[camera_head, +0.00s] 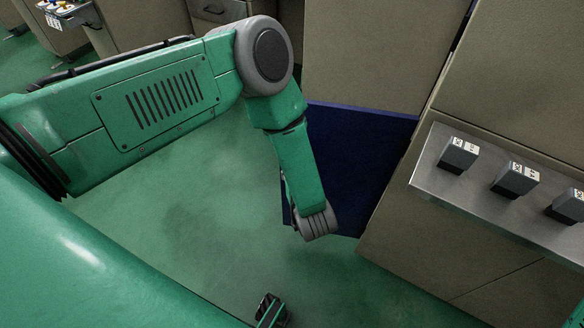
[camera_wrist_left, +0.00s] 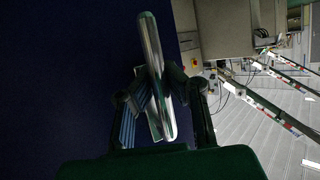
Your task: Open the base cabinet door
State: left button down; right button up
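The dark blue door panel (camera_head: 365,165) stands at an angle beside the beige base cabinet (camera_head: 430,240) in the head view, its right edge against the cabinet's edge. It fills the left of the left wrist view (camera_wrist_left: 60,80). A silver bar handle (camera_wrist_left: 152,45) on it lies between the fingers of my left gripper (camera_wrist_left: 158,88). The fingers are closed in on both sides of the bar. In the head view my left wrist is in front of the panel and hides the fingers and handle.
A metal ledge (camera_head: 425,170) with several dark switch blocks juts out above the base cabinet at right. Other beige cabinets stand behind. Green floor (camera_head: 190,200) is open left of the panel.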

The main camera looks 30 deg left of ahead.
pick_arm(q)
jog(key=shift+w+d, duration=0.1)
jog(key=shift+d, duration=0.1)
jog(key=c, duration=1.6)
grip_release()
jog(key=shift+o, duration=0.2)
jog(key=shift+d, duration=0.15)
jog(key=shift+r, duration=0.1)
jog(key=v, duration=1.2)
jog(key=shift+d, duration=0.1)
